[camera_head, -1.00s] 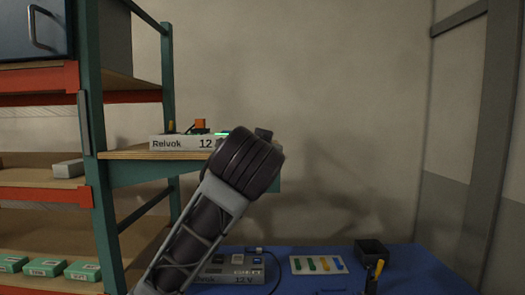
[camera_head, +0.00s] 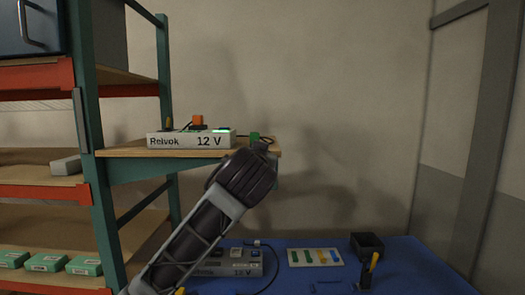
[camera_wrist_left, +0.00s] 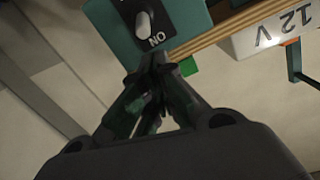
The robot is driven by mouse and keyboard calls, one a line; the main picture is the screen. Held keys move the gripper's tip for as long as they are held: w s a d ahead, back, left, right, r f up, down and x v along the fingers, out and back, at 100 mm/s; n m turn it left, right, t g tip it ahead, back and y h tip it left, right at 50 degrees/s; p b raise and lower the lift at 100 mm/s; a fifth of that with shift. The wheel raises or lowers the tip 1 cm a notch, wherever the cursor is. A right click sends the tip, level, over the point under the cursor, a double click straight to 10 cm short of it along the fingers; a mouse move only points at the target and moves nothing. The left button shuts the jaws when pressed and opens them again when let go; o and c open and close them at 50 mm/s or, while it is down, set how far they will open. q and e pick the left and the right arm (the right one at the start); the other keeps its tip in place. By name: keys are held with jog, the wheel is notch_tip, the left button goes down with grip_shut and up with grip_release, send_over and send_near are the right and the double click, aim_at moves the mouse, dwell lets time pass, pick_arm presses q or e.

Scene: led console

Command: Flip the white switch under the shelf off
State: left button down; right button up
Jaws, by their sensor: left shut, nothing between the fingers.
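The white switch (camera_wrist_left: 144,24) is a small rounded lever on a black plate with the word "ON" beside it. The plate is on a teal housing (camera_wrist_left: 190,18) by the wooden shelf edge. The lever's lower end in the wrist view is near the "ON" word; its exact tilt is hard to tell. My left gripper (camera_wrist_left: 157,58) is shut and empty, its tips just below the plate in that view; contact cannot be told. In the head view my left gripper (camera_head: 262,148) is mostly hidden behind its wrist, at the shelf's right end, and the switch is hidden.
On the wooden shelf (camera_head: 262,153) stand a "Relvok 12 V" console (camera_head: 184,140) with a lit green strip and a small green block (camera_head: 254,136). Below, a blue table (camera_head: 405,270) holds another console (camera_head: 235,265), a card (camera_head: 316,257) and a dark bin (camera_head: 367,246).

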pick_arm(q)
jog(key=shift+s+a+f, duration=0.2)
jog(key=shift+s+f, duration=0.05)
jog(key=shift+f, duration=0.4)
jog(key=shift+s+f+b, duration=0.1)
jog(key=shift+f+b, duration=0.05)
jog(key=shift+b, duration=0.35)
jog(key=shift+s+f+t+b, duration=0.1)
jog(key=shift+t+b, duration=0.3)
jog(key=shift+b, duration=0.2)
